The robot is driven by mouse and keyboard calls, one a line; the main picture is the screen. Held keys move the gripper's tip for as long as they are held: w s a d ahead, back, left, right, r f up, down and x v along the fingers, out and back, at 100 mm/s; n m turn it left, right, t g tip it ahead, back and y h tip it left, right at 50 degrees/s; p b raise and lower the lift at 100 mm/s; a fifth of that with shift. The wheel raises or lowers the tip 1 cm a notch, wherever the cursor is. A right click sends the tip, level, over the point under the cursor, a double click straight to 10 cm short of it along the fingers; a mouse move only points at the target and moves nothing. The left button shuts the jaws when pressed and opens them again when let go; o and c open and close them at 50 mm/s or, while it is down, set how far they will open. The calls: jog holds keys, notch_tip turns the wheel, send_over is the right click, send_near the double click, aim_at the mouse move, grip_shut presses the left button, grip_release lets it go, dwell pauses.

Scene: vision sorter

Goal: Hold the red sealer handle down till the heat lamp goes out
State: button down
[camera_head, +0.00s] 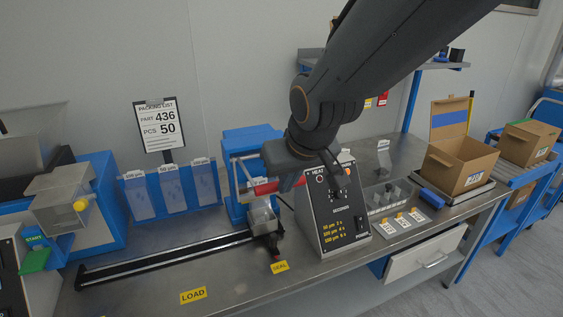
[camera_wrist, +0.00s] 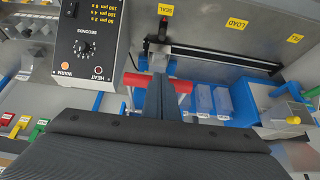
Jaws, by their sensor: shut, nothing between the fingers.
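The red sealer handle (camera_head: 265,187) crosses the front of the blue sealer (camera_head: 234,203). In the wrist view the red bar (camera_wrist: 183,86) shows on both sides of my gripper (camera_wrist: 158,80), whose shut, empty fingers lie across its middle. I cannot tell whether they touch it. In the head view my gripper (camera_head: 287,163) is just above the bar, its fingertips mostly hidden. On the dark control box (camera_head: 337,215), the heat lamp (camera_wrist: 98,70) has a red ring and pale centre; I cannot tell if it is lit. The warm lamp (camera_wrist: 66,65) looks orange.
A black rail (camera_head: 170,258) runs left of the sealer. Blue bag bins (camera_head: 178,208) stand behind it, and the control box stands close to my gripper's right. An open carton (camera_head: 470,166) is farther right. The bench front near the LOAD label (camera_head: 193,295) is clear.

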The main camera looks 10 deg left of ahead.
jog(key=s+d+f+v, duration=0.1)
jog(key=v, duration=1.1)
jog(key=shift+s, duration=0.45)
jog(key=shift+r, duration=0.1)
jog(key=d+f+m+g+h, duration=0.1)
jog(key=d+f+m, duration=0.2)
jog(key=d+f, duration=0.7)
jog(key=d+f+m+g+h, duration=0.2)
jog(key=d+f+m, duration=0.2)
jog(key=d+f, duration=0.5)
jog(key=s+d, duration=0.1)
jog(key=d, duration=0.6)
jog(key=shift+d+f+g+h, duration=0.25)
jog(key=shift+f+g+h, duration=0.05)
jog(key=shift+f, duration=0.1)
